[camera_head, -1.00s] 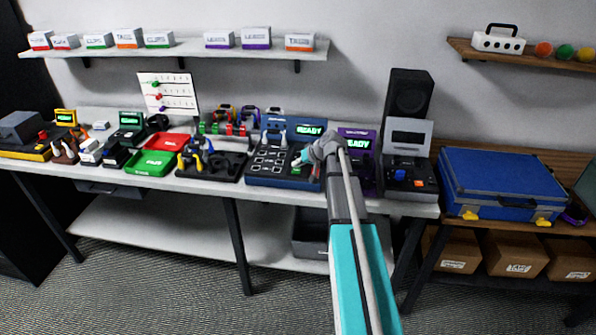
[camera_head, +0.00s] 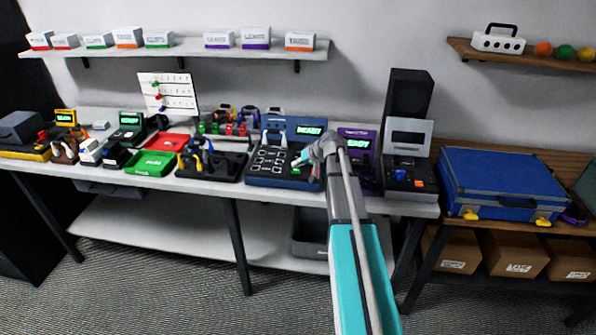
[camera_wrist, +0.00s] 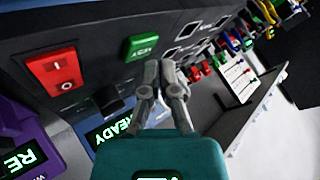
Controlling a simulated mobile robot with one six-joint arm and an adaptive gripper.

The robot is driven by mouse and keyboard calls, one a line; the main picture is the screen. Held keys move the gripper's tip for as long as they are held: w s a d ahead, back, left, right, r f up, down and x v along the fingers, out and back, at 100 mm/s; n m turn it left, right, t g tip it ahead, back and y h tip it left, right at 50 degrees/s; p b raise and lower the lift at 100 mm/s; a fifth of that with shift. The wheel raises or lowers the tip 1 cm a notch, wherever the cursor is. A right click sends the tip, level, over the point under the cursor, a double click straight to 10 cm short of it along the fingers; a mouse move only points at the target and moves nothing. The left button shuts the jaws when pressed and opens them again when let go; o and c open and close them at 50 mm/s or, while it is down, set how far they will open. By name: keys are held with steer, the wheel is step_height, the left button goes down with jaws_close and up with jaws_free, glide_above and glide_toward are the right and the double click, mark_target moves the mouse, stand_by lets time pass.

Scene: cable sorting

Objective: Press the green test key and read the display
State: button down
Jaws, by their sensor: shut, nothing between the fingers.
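The blue-black tester (camera_head: 272,166) stands on the bench with its display (camera_head: 309,130) lit green, reading "READY". In the wrist view the display (camera_wrist: 118,128) also reads "READY". The green key (camera_wrist: 141,45) is a raised square on the tester's dark panel, beside a red rocker switch (camera_wrist: 54,71). My gripper (camera_wrist: 160,66) is shut and empty, with its fingertips close to the green key, just below it in the wrist view. I cannot tell whether they touch it. In the head view my gripper (camera_head: 300,161) is small and over the tester's right part.
A purple device (camera_head: 357,140) with a green display stands right of the tester, partly behind my arm. A grey unit (camera_head: 408,140) is further right, then a blue case (camera_head: 500,178). A green tray (camera_head: 150,163) and a red tray (camera_head: 167,141) lie to the left.

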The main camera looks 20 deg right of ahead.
mark_target(297, 171)
steer(key=shift+f+b, duration=0.7)
steer(key=shift+f, duration=0.05)
stand_by(0.9)
steer(key=shift+r, duration=0.25)
steer(key=shift+r+p, duration=0.6)
steer(key=shift+p, duration=0.25)
steer(key=shift+r, duration=0.1)
steer(key=shift+r+p, duration=2.4)
steer(key=shift+p, duration=0.1)
